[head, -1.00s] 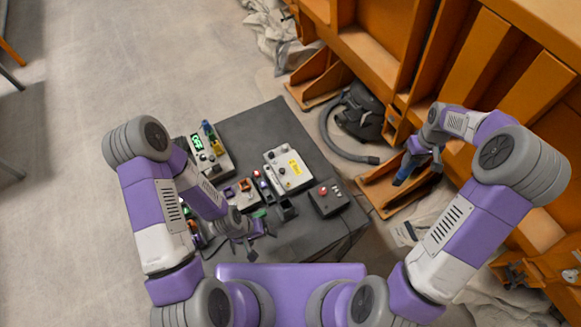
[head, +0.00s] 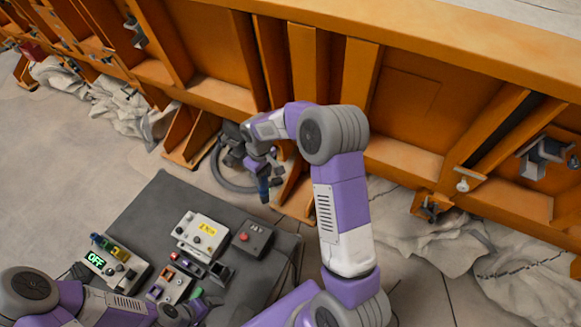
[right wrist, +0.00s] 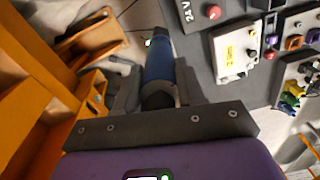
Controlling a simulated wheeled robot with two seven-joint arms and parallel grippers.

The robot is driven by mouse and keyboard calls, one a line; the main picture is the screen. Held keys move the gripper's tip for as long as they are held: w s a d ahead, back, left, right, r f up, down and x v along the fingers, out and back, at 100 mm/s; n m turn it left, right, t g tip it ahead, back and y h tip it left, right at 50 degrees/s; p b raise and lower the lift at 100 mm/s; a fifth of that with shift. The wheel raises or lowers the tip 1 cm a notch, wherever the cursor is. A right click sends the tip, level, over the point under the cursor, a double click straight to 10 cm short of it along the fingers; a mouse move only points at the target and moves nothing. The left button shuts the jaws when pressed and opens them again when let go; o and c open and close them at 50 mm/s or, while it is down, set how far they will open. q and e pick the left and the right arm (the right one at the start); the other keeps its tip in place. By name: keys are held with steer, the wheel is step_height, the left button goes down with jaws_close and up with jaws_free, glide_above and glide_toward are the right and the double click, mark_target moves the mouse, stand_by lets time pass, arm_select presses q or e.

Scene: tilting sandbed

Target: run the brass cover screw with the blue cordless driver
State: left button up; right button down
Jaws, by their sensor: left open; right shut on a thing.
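The blue cordless driver (head: 263,188) hangs in my right gripper (head: 264,172), out beyond the far right side of the dark table, in front of the orange frame. In the right wrist view the driver (right wrist: 158,62) lies between the two dark fingers of my right gripper (right wrist: 158,88), its blue body pointing away from the palm. My left gripper (head: 188,310) is low at the near edge of the table, open and partly cut off by the picture's bottom edge. I cannot make out the brass cover screw in either view.
The dark table (head: 150,205) carries a white box with a yellow label (head: 201,233), a dark box with a red button (head: 253,238), a box reading OFF (head: 115,272) and small coloured parts. A grey hose (head: 222,175) and orange beams (head: 190,143) stand behind.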

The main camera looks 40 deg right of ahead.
arm_select(q)
steer(key=shift+r+p, duration=0.8)
steer(key=shift+r, duration=0.1)
arm_select(e)
steer(key=s+a+n, duration=0.1)
steer(key=a+n, duration=0.3)
steer(key=a, duration=2.1)
steer(key=shift+s+a+r, duration=0.35)
steer(key=shift+r, duration=0.1)
arm_select(q)
steer(key=shift+f, duration=0.15)
steer(key=shift+f+b, duration=2.3)
steer(key=shift+b, duration=0.15)
arm_select(e)
steer(key=shift+f, duration=2.8)
arm_select(q)
steer(key=shift+s+f+b, duration=0.1)
steer(key=shift+f+b, duration=0.7)
steer(key=shift+b, duration=0.05)
arm_select(e)
steer(key=shift+s+f, duration=0.1)
steer(key=shift+f, duration=0.7)
